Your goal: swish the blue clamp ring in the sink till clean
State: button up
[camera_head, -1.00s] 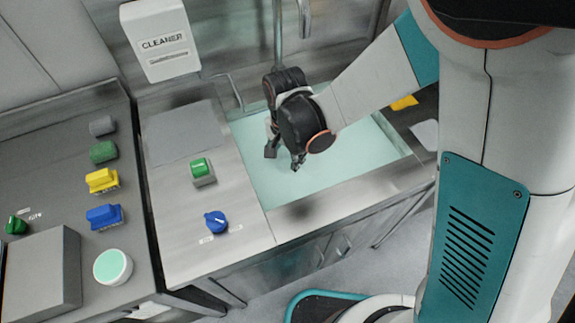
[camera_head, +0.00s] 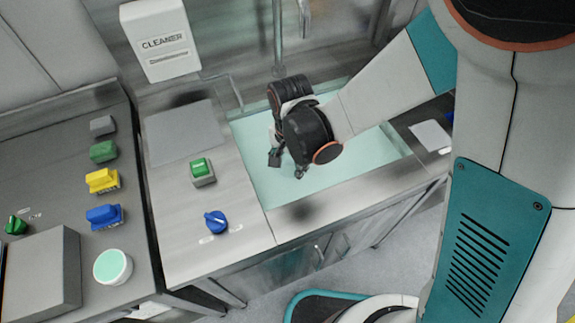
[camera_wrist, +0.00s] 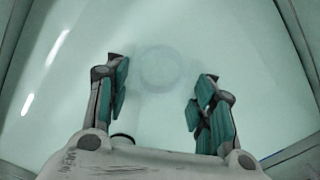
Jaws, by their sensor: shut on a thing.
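My gripper (camera_head: 287,167) points down into the sink (camera_head: 356,178), which holds pale green liquid. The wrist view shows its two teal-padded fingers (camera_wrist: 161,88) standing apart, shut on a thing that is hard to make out. A faint round outline (camera_wrist: 160,68) shows through the liquid between and beyond the fingertips. I cannot tell whether this is the clamp ring or a mark on the sink floor. No blue of the clamp ring shows clearly in either view, and its cleanness cannot be seen.
A tap (camera_head: 278,40) stands behind the sink, and a CLEANER box (camera_head: 160,40) hangs on the wall. Left of the sink are a green button (camera_head: 202,170) and a blue knob (camera_head: 215,222).

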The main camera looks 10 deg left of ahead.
jog(key=shift+w, duration=0.1)
jog(key=shift+w+a, duration=0.35)
jog(key=shift+w, duration=0.05)
jog(key=shift+r, duration=0.1)
notch_tip(320, 180, up, 10)
jog(key=p, duration=0.7)
dwell(0.7)
dwell(1.0)
notch_tip(320, 180, up, 4)
jog(key=p, duration=0.2)
jog(key=shift+p, duration=0.35)
dwell(0.5)
